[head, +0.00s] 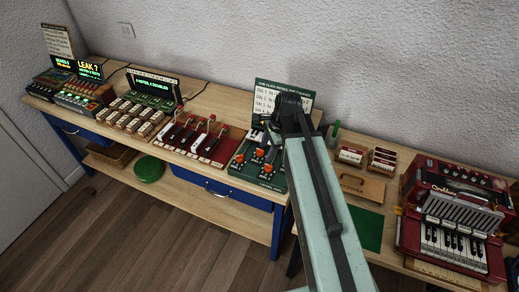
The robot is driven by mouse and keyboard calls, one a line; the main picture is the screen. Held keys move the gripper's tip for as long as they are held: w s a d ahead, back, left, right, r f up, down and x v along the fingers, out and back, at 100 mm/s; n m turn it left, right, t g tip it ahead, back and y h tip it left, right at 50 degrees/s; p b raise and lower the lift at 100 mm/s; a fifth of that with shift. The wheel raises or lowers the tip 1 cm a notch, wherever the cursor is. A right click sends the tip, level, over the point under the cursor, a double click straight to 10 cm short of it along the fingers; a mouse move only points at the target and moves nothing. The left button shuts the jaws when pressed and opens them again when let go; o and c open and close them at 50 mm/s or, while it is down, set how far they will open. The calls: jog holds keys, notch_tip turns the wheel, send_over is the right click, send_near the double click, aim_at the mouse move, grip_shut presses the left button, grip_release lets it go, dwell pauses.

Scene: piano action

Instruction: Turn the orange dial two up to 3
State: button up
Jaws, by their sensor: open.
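A dark green panel (243,173) stands on the wooden bench near the middle of the head view. It carries several small orange knobs, one of them an orange knob (239,158) at its left side. The numbers and pointer settings on the panel are too small to read. Which knob is the dial two of the task I cannot tell. My arm rises from the bottom of the picture and its dark joint covers the panel's right upper part.
A white sign (265,101) with text stands behind the panel. A red board with levers (198,140) is to the left, with a lit display (153,86) beyond. A red accordion (455,205) and a green mat (366,229) are at right.

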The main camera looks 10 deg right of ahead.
aim_at(261, 150)
jog(key=w+d+r+m+t+y, duration=0.15)
jog(key=w+m, duration=0.25)
jog(key=m, duration=0.5)
jog(key=shift+g+h, duration=0.25)
jog(key=b+x, duration=0.7)
jog(key=x, duration=0.1)
jog(key=shift+w+d+f, duration=0.1)
jog(key=shift+f, duration=0.2)
jog(key=shift+r, duration=0.15)
jog(key=shift+c, duration=0.3)
